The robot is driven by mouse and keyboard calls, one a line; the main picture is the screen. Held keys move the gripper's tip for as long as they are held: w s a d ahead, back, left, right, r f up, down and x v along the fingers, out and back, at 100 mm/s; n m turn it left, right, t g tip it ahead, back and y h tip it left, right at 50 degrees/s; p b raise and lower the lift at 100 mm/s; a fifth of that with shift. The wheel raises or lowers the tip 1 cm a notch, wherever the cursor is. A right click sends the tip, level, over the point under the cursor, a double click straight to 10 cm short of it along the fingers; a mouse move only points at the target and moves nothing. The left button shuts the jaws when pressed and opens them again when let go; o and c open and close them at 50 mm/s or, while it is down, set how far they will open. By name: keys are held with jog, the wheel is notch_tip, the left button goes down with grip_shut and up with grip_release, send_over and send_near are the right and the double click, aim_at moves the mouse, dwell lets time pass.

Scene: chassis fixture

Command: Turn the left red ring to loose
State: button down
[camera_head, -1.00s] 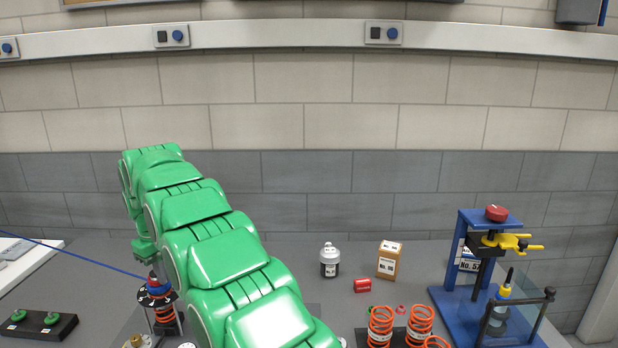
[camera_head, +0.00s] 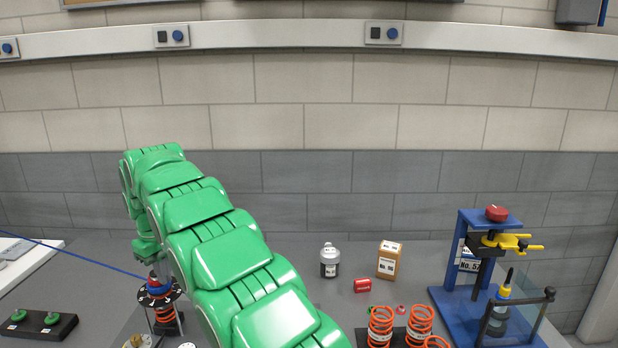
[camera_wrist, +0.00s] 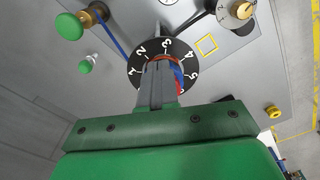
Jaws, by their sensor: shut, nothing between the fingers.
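The left fixture stands at the left in the head view, with an orange spring (camera_head: 165,318) under a black disc (camera_head: 172,296) and red and blue parts (camera_head: 157,285) on top. In the wrist view the black disc (camera_wrist: 139,58) bears white numbers. A red-orange ring edge and a blue part (camera_wrist: 180,78) show beside and behind my fingers, which hide most of the ring. My gripper (camera_wrist: 160,68) is shut, with its fingertips over the middle of the disc. I cannot tell whether they touch the ring.
A blue cord runs to the left fixture. A black block with green knobs (camera_head: 38,325) lies at far left. A blue press stand (camera_head: 470,290), orange springs (camera_head: 420,322), a grey canister (camera_head: 329,262) and a small box (camera_head: 389,260) stand to the right. A brass knob (camera_wrist: 243,10) is near the disc.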

jog(key=shift+d+f+g+h, duration=0.15)
jog(key=shift+d+f, duration=0.2)
jog(key=shift+f, duration=0.35)
jog(key=shift+d+f+g+h, duration=0.15)
jog(key=shift+d+f, duration=0.2)
jog(key=shift+f, duration=0.3)
jog(key=shift+s+d, duration=0.1)
jog(key=shift+a+r, duration=0.2)
jog(key=shift+r, duration=1.1)
jog(key=shift+a+r, duration=0.2)
jog(key=shift+r, duration=2.4)
jog(key=shift+a+r, duration=0.1)
jog(key=shift+a, duration=0.05)
jog(key=shift+a+r, duration=0.25)
jog(key=shift+r, duration=0.1)
jog(key=shift+f, duration=0.1)
